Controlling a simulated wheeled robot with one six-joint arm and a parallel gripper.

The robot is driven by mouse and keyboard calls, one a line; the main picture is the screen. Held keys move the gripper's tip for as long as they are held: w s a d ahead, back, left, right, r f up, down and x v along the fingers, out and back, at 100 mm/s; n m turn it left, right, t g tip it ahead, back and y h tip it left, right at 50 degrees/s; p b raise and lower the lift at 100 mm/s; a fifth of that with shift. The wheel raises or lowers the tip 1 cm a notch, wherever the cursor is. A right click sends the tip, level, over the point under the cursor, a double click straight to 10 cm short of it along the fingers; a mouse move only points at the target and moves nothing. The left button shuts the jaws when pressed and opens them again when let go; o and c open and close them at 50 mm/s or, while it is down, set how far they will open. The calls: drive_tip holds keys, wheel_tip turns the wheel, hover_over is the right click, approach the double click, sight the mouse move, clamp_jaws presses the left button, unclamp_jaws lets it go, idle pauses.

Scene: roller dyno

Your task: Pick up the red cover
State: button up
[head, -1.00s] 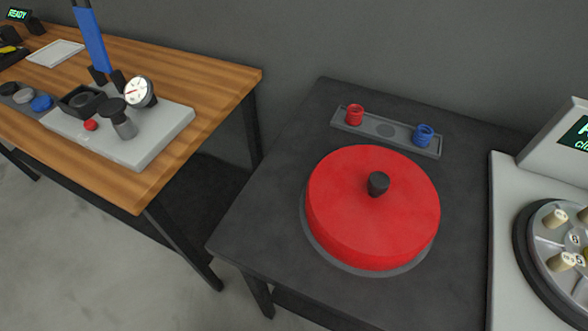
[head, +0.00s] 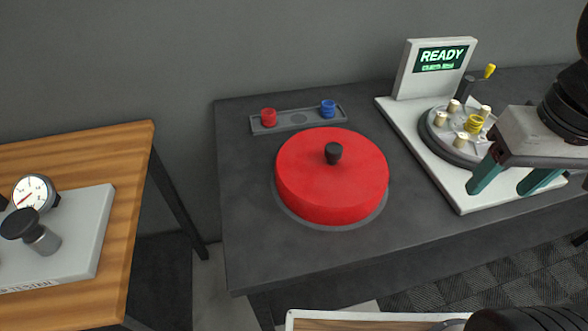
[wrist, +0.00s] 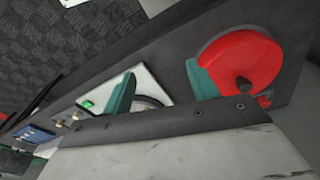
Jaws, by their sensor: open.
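The red cover (head: 325,178) is a round lid with a black knob (head: 333,153) on top. It rests on a grey round base on the dark table, left of my gripper in the head view. My gripper (head: 502,186) is open and empty, with two green fingers apart, above the front of the machine at the right. In the wrist view the red cover (wrist: 245,62) shows at the upper right, beyond one green finger, which hides part of its left edge. The knob (wrist: 243,84) is visible there too.
A grey tray (head: 295,119) holding a red and a blue ring part stands behind the cover. The READY machine (head: 390,104) with a round carousel stands to the right. A wooden table (head: 130,180) with a gauge stand is at left. The dark table left of the cover is clear.

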drive_tip(key=w+a, duration=0.9)
drive_tip(key=w, duration=0.3)
drive_tip(key=g, duration=0.1)
hover_over(334, 147)
drive_tip(key=shift+n, duration=0.4)
wheel_tip(334, 147, down, 5)
drive_tip(key=shift+a+r, duration=0.1)
drive_tip(key=shift+a, duration=0.05)
drive_tip(key=shift+a+f, duration=0.15)
drive_tip(key=shift+f, duration=0.2)
drive_tip(key=f, duration=0.7)
drive_tip(key=shift+d, duration=0.3)
clamp_jaws()
